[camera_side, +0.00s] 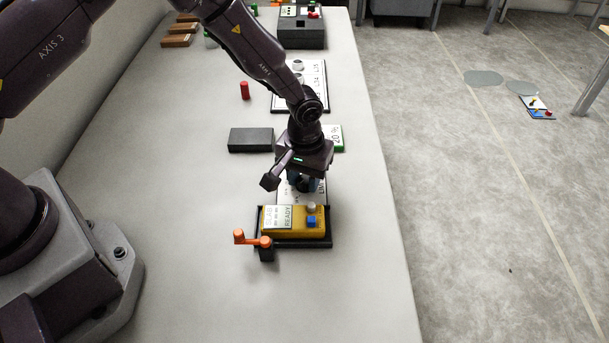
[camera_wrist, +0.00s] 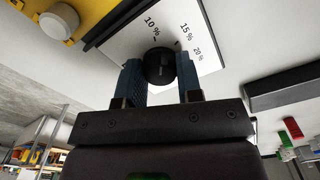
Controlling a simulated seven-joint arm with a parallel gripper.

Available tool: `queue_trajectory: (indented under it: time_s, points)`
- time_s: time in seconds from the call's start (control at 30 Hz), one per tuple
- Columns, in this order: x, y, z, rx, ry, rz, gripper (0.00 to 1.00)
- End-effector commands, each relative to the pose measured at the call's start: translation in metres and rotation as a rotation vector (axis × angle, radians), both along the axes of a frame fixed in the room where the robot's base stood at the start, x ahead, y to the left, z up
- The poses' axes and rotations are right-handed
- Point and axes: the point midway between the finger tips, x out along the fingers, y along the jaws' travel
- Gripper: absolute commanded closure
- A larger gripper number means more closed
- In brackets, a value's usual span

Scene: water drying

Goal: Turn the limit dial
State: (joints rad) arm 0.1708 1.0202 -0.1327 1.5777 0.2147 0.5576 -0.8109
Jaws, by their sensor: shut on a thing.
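The limit dial (camera_wrist: 159,66) is a round black knob on a white plate (camera_wrist: 123,43) marked 10 %, 15 % and 20 % in the wrist view. My gripper (camera_wrist: 161,78) has its two blue-grey fingers closed on the sides of the dial. The dial's pointer is hard to make out. In the side view my gripper (camera_side: 306,184) points down over the plate (camera_side: 288,190), just behind the yellow device. The dial is hidden there behind my wrist and fingers.
A yellow device (camera_side: 269,229) with a READY screen, grey knob and blue button stands in front, beside an orange-handled crank (camera_side: 252,240). A dark block (camera_side: 250,140) and red cylinder (camera_side: 245,90) stand farther back. The table's right side is clear.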

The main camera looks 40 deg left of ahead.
Motion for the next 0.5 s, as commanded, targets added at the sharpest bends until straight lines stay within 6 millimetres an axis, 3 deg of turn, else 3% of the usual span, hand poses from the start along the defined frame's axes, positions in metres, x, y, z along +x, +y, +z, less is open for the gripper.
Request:
queue_trajectory:
  time_s: [0.5]
  points:
    - [-0.0004,0.0006,0.0006,-0.001,0.000,-0.488,0.91]
